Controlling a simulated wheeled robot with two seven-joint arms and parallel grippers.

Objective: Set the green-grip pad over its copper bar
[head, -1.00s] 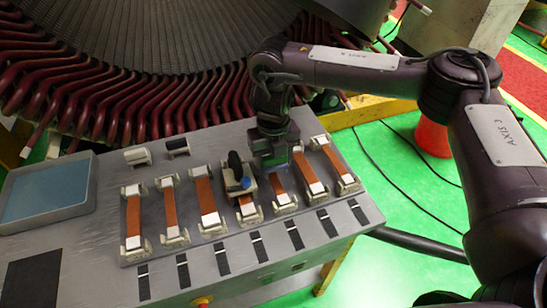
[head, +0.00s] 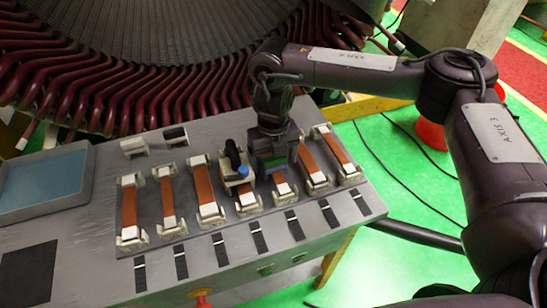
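My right gripper (head: 273,152) points down over the fifth bar position from the left on the grey bench. It appears shut on the green-grip pad (head: 273,165), of which only a small green patch shows between the dark fingers. The copper bar (head: 280,178) below is mostly hidden, with a short orange stretch and its pale front end showing. I cannot tell whether the pad touches the bar. My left gripper is out of view.
A pad with a black handle and blue knob (head: 243,170) sits on the bar just left of my gripper. A white block (head: 134,146) and a black-topped block (head: 176,135) stand behind the row. A blue-topped tray (head: 40,188) is at left. The coil ends (head: 150,100) rise behind.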

